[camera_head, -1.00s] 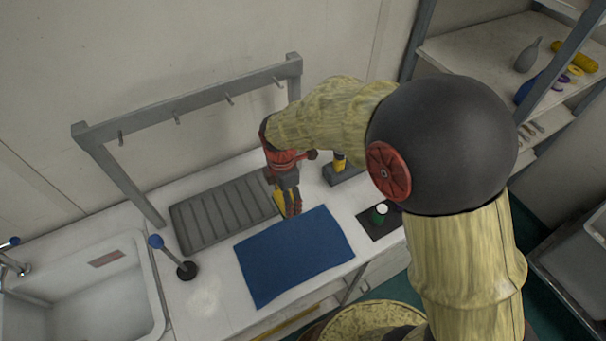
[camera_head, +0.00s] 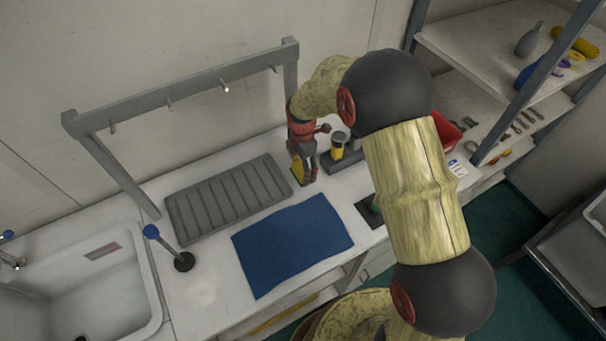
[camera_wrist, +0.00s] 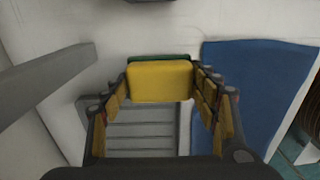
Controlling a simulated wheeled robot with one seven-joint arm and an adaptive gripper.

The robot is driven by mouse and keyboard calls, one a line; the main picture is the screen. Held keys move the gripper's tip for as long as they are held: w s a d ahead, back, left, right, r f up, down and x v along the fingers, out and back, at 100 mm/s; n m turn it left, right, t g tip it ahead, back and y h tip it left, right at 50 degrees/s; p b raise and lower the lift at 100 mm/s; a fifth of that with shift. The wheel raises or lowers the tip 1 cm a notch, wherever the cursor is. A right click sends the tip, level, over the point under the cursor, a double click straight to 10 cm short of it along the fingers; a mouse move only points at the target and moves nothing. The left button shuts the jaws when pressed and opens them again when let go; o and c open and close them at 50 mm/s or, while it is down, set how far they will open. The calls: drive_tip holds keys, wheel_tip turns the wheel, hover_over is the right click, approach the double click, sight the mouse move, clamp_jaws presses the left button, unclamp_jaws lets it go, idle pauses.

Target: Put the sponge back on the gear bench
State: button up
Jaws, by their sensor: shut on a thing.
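The sponge (camera_wrist: 160,82) is yellow with a green layer on its far side. It sits between the fingertips of my gripper (camera_wrist: 161,84) in the wrist view, and my gripper is shut on it. In the head view my gripper (camera_head: 304,172) points down over the white bench (camera_head: 205,290), just right of the grey ribbed tray and behind the blue cloth. A sliver of the sponge's yellow shows there at the fingers. I cannot tell whether the sponge touches the bench top.
A yellow-and-black item (camera_head: 338,147) stands close right of my gripper. A grey hook rail (camera_head: 190,92) rises behind. A sink (camera_head: 90,290) is left; shelves (camera_head: 490,50) are right.

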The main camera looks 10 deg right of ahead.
drive_tip(key=shift+w+d+f+b, duration=0.1)
drive_tip(key=shift+f+b, duration=0.05)
drive_tip(key=shift+f, duration=0.8)
drive_tip(key=shift+w+d+f+b, duration=0.1)
drive_tip(key=shift+f+b, duration=0.05)
drive_tip(key=shift+f, duration=0.75)
drive_tip(key=shift+f, duration=0.1)
drive_tip(key=shift+f, duration=0.1)
drive_tip(key=o, duration=1)
drive_tip(key=shift+o, duration=0.5)
wheel_tip(320, 180, up, 13)
drive_tip(key=shift+f+p, duration=0.2)
drive_tip(key=shift+p, duration=0.65)
